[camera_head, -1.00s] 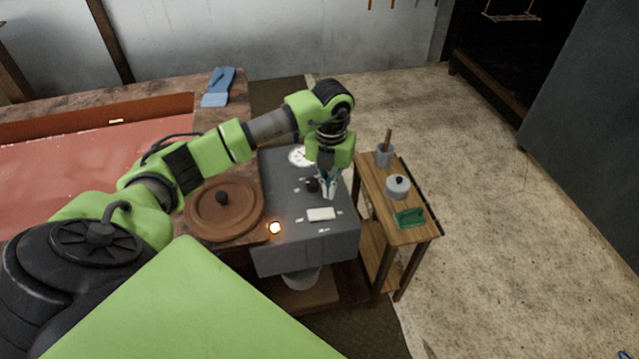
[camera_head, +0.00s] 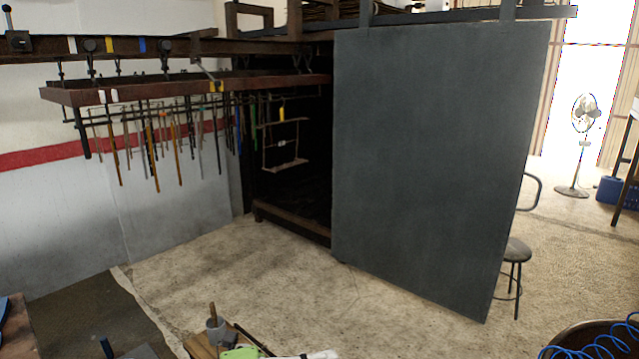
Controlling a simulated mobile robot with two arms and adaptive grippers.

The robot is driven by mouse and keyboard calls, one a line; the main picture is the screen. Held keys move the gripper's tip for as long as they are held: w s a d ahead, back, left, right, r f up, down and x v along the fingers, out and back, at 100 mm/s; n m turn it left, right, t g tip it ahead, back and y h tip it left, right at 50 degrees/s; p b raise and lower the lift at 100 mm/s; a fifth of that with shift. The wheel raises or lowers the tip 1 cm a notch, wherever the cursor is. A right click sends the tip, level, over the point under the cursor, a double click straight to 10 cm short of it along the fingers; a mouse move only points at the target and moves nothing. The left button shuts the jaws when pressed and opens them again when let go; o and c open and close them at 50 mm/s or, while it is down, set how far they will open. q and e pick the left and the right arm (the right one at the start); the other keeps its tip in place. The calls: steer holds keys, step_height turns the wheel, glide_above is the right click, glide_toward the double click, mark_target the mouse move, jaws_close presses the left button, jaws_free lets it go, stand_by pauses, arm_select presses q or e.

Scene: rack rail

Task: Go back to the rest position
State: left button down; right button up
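Neither gripper can be made out in the head view. A bright green piece (camera_head: 240,353) shows at the bottom edge, cut off by the frame. It may be part of my arm, but I cannot tell. The small wooden side table (camera_head: 200,346) is partly in view at the bottom, with a grey cup (camera_head: 215,331) holding a wooden-handled tool on it.
A large dark grey panel (camera_head: 430,160) stands beside a dark cabinet opening. A rail rack (camera_head: 190,92) with several hanging tools spans the left wall. A stool (camera_head: 517,252), fan (camera_head: 583,118) and blue coiled hose (camera_head: 600,342) are at right. The concrete floor (camera_head: 270,285) is clear.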

arm_select(q)
steer(key=w+a+r+n+t+y, duration=0.4)
steer(key=a+r+n+t+y, duration=0.45)
steer(key=n+t, duration=0.6)
steer(key=s+a+f+n+g+y, duration=0.3)
steer(key=a+f+n+y, duration=0.1)
steer(key=a+f+n, duration=0.3)
steer(key=s+a+f+n+g+y, duration=0.3)
steer(key=a+f+n+g+y, duration=0.25)
steer(key=f, duration=0.45)
steer(key=s+f+n+g+h, duration=0.1)
steer(key=s+f+g, duration=0.5)
steer(key=s, duration=0.6)
steer(key=s+f+n+g+h, duration=0.1)
steer(key=s+f+g+h, duration=0.15)
steer(key=s+f, duration=0.7)
step_height(320, 180, down, 23)
steer(key=s+g, duration=0.2)
steer(key=s, duration=0.1)
steer(key=s+a+f+g+y+b, duration=0.1)
steer(key=s+a+f, duration=0.2)
steer(key=s+f, duration=1.4)
step_height(320, 180, down, 2)
steer(key=shift+s+f+b, duration=0.1)
steer(key=shift+s+b, duration=0.05)
steer(key=shift+b, duration=0.15)
